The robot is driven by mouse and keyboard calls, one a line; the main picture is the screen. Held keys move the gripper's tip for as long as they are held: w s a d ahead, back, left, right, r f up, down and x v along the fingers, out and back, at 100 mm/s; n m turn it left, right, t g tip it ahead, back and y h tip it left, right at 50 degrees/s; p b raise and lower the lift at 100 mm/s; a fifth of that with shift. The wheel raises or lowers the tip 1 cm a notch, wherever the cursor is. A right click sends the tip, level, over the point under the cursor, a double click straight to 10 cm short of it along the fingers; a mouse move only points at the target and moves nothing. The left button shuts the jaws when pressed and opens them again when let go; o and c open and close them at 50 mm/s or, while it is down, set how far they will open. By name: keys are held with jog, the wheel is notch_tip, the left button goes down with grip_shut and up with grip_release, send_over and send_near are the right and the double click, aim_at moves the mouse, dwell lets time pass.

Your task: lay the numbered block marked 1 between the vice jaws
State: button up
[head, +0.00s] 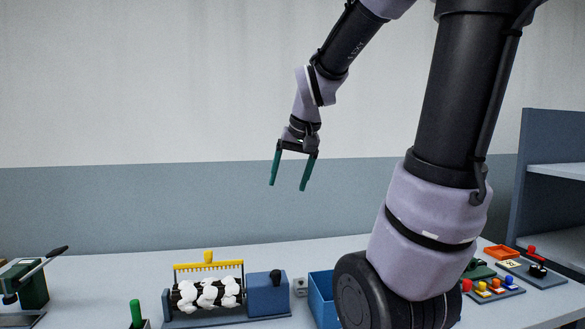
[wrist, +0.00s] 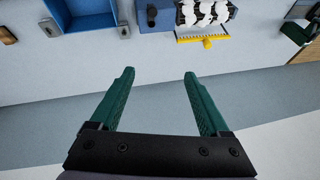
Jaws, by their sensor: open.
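My gripper (head: 288,188) is open and empty, high above the table's back part. Its two green fingers also show spread apart in the wrist view (wrist: 158,78). A small grey block-like piece (head: 300,287) sits between the blue box and the blue bin; it shows in the wrist view too (wrist: 124,30). A similar grey piece (wrist: 50,27) is on the bin's other side. I cannot read a number 1 on either. A dark green device (head: 478,268), partly hidden behind my arm, stands at the right; I cannot tell whether it is the vice.
A carding unit with a yellow comb (head: 208,265) and a blue box (head: 267,294) stands mid-table, beside a blue bin (head: 321,299). A green lever device (head: 32,286) is at left. A coloured-knob panel (head: 494,289), orange tray (head: 500,252) and shelf (head: 535,165) are at right.

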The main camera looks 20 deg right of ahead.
jog(key=s+a+r+t+y, duration=0.1)
jog(key=s+a+r+t, duration=0.1)
jog(key=s, duration=0.7)
notch_tip(320, 180, up, 2)
jog(key=shift+s+a+r, duration=0.1)
jog(key=shift+s+a, duration=0.1)
jog(key=shift+a, duration=0.45)
jog(key=o, duration=0.3)
jog(key=shift+s+a, duration=0.1)
jog(key=shift+s, duration=0.2)
jog(key=m+g+y, duration=0.1)
jog(key=m+g, duration=0.5)
jog(key=m, duration=1.1)
send_over(302, 282)
jog(key=s+d, duration=0.1)
jog(key=d, duration=0.1)
notch_tip(302, 282, down, 37)
jog(key=shift+n, duration=0.3)
jog(key=shift+a+x, duration=0.2)
jog(key=shift+x, duration=2.85)
